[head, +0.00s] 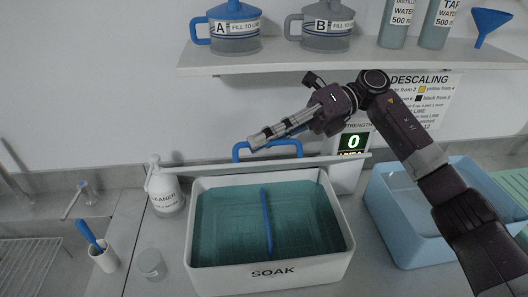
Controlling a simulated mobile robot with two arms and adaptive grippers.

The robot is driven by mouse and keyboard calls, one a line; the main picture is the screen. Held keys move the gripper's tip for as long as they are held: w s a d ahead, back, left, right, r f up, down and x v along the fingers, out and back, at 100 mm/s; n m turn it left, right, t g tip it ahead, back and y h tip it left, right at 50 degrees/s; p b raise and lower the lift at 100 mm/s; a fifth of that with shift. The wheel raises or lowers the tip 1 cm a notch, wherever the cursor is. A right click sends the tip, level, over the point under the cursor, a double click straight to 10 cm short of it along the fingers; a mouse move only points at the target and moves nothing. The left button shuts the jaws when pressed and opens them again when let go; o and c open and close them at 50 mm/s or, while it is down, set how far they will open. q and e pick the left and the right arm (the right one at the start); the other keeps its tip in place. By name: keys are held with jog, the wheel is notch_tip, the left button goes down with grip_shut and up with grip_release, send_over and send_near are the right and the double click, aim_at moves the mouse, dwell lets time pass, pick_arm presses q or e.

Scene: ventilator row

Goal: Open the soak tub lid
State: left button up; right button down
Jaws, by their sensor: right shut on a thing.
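The white soak tub (270,278), marked SOAK, stands on the counter with its top uncovered and teal liquid showing. A blue bar (266,222) lies in or across the liquid. The soak tub lid (215,175) shows as a thin white slab at the tub's back edge; whether it rests on anything is unclear. Its blue handle (238,154) stands up from it. My right gripper (256,141) reaches in from the right and is shut on the handle, its fingertips partly covering it. My left gripper is not in view.
A cleaner bottle (166,188), a clear cup (151,264) and a white holder with a blue tool (104,257) stand left of the tub. A blue tub (409,243) is at right. A shelf (300,64) with jugs hangs above.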

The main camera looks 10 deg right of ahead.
jog(key=shift+w+r, duration=0.2)
jog(key=shift+w, duration=0.05)
jog(key=c, duration=2)
grip_release()
jog(key=shift+c, duration=0.2)
jog(key=shift+s+f, duration=0.1)
